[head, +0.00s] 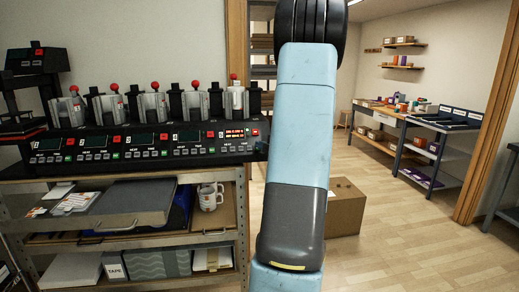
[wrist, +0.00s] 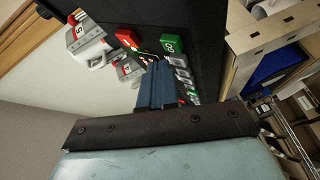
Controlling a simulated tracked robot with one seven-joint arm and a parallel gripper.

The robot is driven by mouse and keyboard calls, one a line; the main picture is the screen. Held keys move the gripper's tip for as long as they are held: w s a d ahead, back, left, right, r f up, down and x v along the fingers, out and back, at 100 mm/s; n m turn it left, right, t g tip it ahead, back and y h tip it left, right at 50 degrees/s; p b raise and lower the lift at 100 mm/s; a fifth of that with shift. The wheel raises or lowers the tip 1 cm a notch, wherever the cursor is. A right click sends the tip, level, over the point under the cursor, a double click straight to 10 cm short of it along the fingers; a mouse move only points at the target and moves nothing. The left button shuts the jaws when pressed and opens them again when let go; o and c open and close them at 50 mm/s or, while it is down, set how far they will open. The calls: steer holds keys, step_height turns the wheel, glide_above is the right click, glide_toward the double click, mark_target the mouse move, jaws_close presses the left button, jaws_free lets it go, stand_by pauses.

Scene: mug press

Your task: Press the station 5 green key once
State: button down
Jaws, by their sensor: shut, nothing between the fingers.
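The press bench (head: 150,152) is a black row of stations at the left in the head view. Its rightmost station has a lit red display (head: 234,133) and a red key (head: 255,132). In the wrist view a green key (wrist: 171,44) with white markings sits beside a red key (wrist: 128,37) on the black panel. A tag with a 5 (wrist: 80,30) shows at the upper left there. My gripper (wrist: 157,68) is shut and empty, its tips close to the green key. I cannot tell whether they touch it. My gripper is hidden in the head view.
Below the bench, a shelf (head: 215,228) holds a grey case (head: 130,203) and a white mug (head: 209,197). A cardboard box (head: 346,208) stands on the floor behind my arm. Open wooden floor (head: 400,240) lies to the right, with tables (head: 440,130) further back.

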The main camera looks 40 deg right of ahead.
steer(key=shift+w+f, duration=0.1)
stand_by(0.6)
steer(key=shift+w+d+f, duration=0.15)
steer(key=shift+w+d, duration=0.05)
steer(key=shift+w, duration=0.05)
steer(key=shift+w+d+f, duration=0.15)
steer(key=shift+w+f, duration=0.15)
stand_by(1.1)
steer(key=shift+s, duration=0.1)
steer(key=shift+s+a+r, duration=0.35)
steer(key=shift+s+r, duration=0.15)
steer(key=shift+r, duration=0.1)
stand_by(0.4)
steer(key=shift+s+a+r, duration=0.5)
steer(key=shift+s+r, duration=0.3)
steer(key=shift+r, duration=0.05)
steer(key=shift+s+a+r, duration=0.45)
steer(key=shift+s+r, duration=0.3)
steer(key=shift+r, duration=0.1)
